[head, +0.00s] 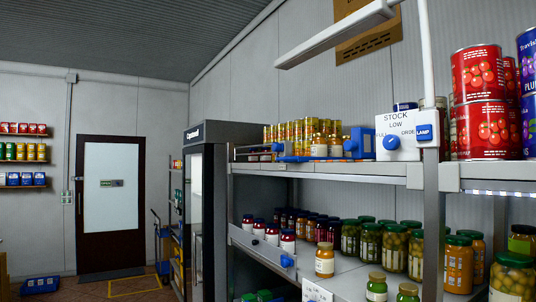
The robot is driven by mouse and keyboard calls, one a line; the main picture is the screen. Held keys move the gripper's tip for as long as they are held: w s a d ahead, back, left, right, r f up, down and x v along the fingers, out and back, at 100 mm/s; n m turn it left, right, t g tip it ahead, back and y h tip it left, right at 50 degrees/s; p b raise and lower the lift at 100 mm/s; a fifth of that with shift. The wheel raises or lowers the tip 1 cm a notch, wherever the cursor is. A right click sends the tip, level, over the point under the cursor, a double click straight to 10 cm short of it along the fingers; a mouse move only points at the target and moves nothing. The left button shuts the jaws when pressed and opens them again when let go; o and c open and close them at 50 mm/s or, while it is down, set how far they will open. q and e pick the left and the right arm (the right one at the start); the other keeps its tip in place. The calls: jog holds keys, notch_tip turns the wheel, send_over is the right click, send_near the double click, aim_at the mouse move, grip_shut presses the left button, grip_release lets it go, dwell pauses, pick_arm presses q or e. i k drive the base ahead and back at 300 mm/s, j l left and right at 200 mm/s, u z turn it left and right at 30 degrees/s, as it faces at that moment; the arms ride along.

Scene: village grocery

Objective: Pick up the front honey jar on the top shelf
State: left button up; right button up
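Small amber jars with gold lids and white labels, which look like the honey jars, stand near the front edge of the top shelf (340,168). One jar (319,149) is just left of another jar (335,149). They look upright and close together; I cannot tell which is nearer the front edge. Several yellow-gold cans or jars stand behind and left of them, partly hidden. Neither of my grippers shows in the head view.
Blue fittings (360,143) flank the jars. A white stock box (397,136) with a blue knob and a post (431,230) stand to the right. Red tomato cans (478,74) stack further right. The lower shelf holds many jars. A lamp bar (335,36) hangs above. Floor is open at left.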

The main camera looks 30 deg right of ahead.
aim_at(319, 145)
jog(key=i+z, duration=0.1)
jog(key=i, duration=0.45)
jog(key=i+j, duration=0.15)
jog(key=i, duration=0.35)
jog(key=i+z, duration=0.15)
jog(key=i, duration=0.4)
jog(key=i+j+z, duration=0.15)
jog(key=i+z, duration=0.25)
jog(key=i+j+z, duration=0.2)
jog(key=z, duration=0.2)
jog(key=i+j+z, duration=0.5)
jog(key=j+z, duration=0.15)
jog(key=z, duration=0.15)
jog(key=i+j+z, duration=0.15)
jog(key=j+z, duration=0.25)
